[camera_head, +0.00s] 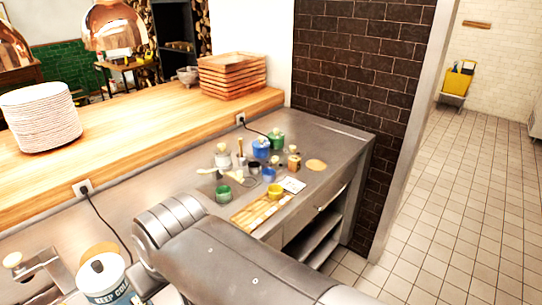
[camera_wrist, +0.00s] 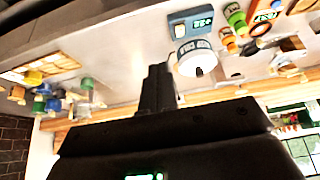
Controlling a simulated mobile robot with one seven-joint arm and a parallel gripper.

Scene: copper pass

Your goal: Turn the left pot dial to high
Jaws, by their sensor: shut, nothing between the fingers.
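My gripper (camera_wrist: 158,88) shows in the wrist view with its dark fingers together, nothing between them. In the head view my arm crosses the lower foreground, and the fingers are not visible. I cannot make out the left pot dial in either view. A white tub with a dark blue band and lettering (camera_head: 106,284) stands at the bottom left of the head view. A similar white lettered tub (camera_wrist: 195,58) shows in the wrist view, just right of the fingertips and apparently apart from them.
A wooden shelf behind carries stacked plates (camera_head: 40,118) and wooden trays (camera_head: 232,76). In the wrist view, a blue device with a display (camera_wrist: 190,22) stands beyond the tub.

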